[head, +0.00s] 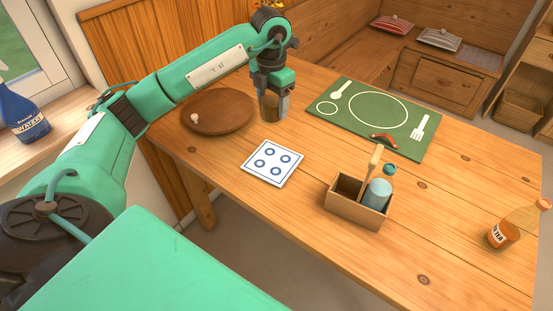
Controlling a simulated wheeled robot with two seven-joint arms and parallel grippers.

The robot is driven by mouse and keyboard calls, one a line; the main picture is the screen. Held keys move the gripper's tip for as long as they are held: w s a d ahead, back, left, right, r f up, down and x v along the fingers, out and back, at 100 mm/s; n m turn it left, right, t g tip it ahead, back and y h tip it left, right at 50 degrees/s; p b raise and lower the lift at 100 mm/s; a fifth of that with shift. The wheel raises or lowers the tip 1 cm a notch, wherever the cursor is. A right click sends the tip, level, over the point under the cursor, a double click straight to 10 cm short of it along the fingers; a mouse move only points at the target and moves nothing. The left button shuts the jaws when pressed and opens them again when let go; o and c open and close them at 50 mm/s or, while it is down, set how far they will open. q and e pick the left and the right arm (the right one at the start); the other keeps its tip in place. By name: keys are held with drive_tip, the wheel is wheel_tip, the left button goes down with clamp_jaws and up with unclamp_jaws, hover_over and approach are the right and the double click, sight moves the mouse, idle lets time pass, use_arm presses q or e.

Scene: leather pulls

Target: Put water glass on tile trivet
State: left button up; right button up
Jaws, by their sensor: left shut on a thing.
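The water glass (269,108) is a small see-through tumbler near the back left of the wooden table, between the fingers of my left gripper (273,97). My left gripper points down and is shut on the glass. The glass looks upright; whether its base touches the table I cannot tell. The tile trivet (273,163) is a white square with several blue rings, lying flat nearer the front left edge. Nothing stands on it. The glass is above and behind it in the picture, apart from it. My right gripper is not in view.
A round wooden board (217,112) with a pale knob lies left of the glass. A green place mat (380,117) with a red-brown item lies at the back right. A wooden caddy (352,208) holds a blue thing. A tea bottle (502,235) stands far right. Table between glass and trivet is clear.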

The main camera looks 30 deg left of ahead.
use_arm(q)
drive_tip(key=shift+w+a+r+n, duration=0.3)
drive_tip(key=shift+w+r+n, duration=0.15)
drive_tip(key=shift+r+n, duration=0.25)
drive_tip(key=shift+w, duration=0.1)
drive_tip(key=p, duration=0.1)
hover_over(273, 161)
drive_tip(key=shift+n, duration=0.3)
wheel_tip(273, 161, down, 16)
drive_tip(key=shift+r, duration=0.1)
wheel_tip(273, 161, down, 3)
drive_tip(key=shift+f+p, duration=0.1)
drive_tip(key=shift+p, duration=0.35)
drive_tip(key=shift+f, duration=0.4)
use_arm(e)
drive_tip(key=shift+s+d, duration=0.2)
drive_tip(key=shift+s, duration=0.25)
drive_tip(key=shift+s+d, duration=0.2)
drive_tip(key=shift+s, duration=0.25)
